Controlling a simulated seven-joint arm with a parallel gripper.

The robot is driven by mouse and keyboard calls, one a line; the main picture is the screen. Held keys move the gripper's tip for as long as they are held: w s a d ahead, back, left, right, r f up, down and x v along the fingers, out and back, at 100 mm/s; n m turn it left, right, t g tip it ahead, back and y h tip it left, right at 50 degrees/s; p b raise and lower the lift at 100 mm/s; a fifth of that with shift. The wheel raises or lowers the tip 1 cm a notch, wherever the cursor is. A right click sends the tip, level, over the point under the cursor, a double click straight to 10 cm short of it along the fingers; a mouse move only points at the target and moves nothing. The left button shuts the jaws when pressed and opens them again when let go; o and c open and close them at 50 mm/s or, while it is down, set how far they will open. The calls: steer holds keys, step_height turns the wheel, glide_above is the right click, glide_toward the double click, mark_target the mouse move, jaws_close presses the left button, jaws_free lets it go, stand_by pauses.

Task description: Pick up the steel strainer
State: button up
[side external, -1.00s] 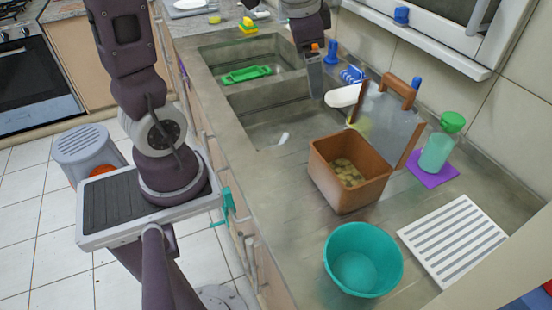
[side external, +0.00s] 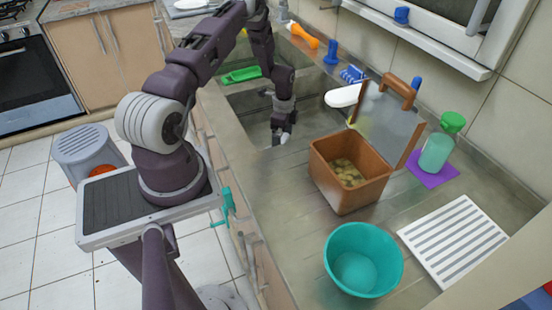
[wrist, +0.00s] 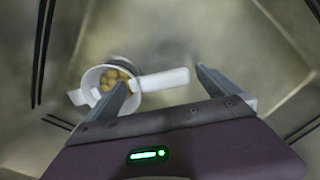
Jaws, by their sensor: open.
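A pale, round strainer-like cup with a straight handle (wrist: 160,82) lies in the near sink basin in the wrist view. Small yellowish pieces (wrist: 113,78) show in its bowl. I cannot tell if it is steel. My gripper (wrist: 164,85) is open and empty, with the handle crossing between its fingers in the picture. The left finger overlaps the cup's rim in view; I cannot tell whether it touches. In the side view my gripper (side external: 282,138) points down into the near basin and mostly hides the strainer.
A brown box (side external: 345,190) with an open lid (side external: 388,130) stands right of the basin. A teal bowl (side external: 363,260), a white slatted rack (side external: 453,240) and a green bottle (side external: 437,150) stand farther right. Basin walls surround my gripper. A white rounded thing (side external: 343,96) lies behind.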

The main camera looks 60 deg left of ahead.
steer(key=shift+f, duration=0.2)
steer(key=c, duration=1.7)
step_height(320, 180, up, 28)
steer(key=shift+r, duration=0.1)
steer(key=shift+c, duration=0.4)
